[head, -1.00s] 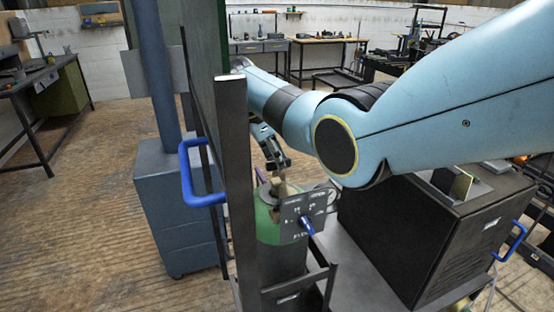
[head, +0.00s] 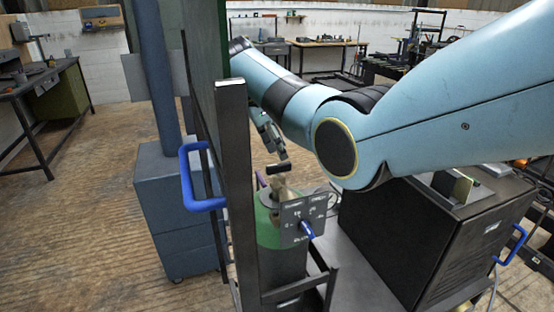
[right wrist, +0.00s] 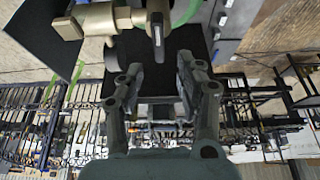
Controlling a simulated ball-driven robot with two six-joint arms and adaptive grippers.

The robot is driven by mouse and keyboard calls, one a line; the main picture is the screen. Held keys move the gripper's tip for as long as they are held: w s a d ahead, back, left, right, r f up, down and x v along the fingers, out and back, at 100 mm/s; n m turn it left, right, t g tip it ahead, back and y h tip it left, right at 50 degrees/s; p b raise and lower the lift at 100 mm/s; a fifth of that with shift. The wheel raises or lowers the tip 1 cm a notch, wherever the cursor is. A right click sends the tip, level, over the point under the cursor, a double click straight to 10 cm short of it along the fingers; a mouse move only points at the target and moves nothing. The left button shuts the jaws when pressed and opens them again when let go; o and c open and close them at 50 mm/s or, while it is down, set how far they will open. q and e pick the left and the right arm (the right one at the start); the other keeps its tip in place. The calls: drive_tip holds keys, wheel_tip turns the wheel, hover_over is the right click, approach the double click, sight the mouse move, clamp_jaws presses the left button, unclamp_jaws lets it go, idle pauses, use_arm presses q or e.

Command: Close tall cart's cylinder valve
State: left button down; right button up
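The tall cart (head: 236,150) is a dark upright frame holding a green-shouldered gas cylinder (head: 267,236). A brass valve (head: 280,186) tops the cylinder, with a dark bar-shaped handle (head: 279,168) above it. In the right wrist view the brass valve (right wrist: 97,19) is at the upper left and the dark handle (right wrist: 156,37) at top centre. My right gripper (head: 274,146) is just above and behind the handle in the head view. In the right wrist view its fingers (right wrist: 158,85) are spread with nothing between them. My left gripper is not in view.
A grey panel with a blue knob (head: 307,230) stands in front of the cylinder. A blue handle (head: 191,178) sticks out left of the cart. A black cabinet (head: 425,235) stands right, under my right arm. A grey-blue cabinet (head: 178,215) stands left.

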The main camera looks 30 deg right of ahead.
sight(277, 164)
wheel_tip(277, 164, up, 6)
drive_tip(key=shift+f, duration=0.1)
drive_tip(key=shift+f, duration=0.1)
idle(0.5)
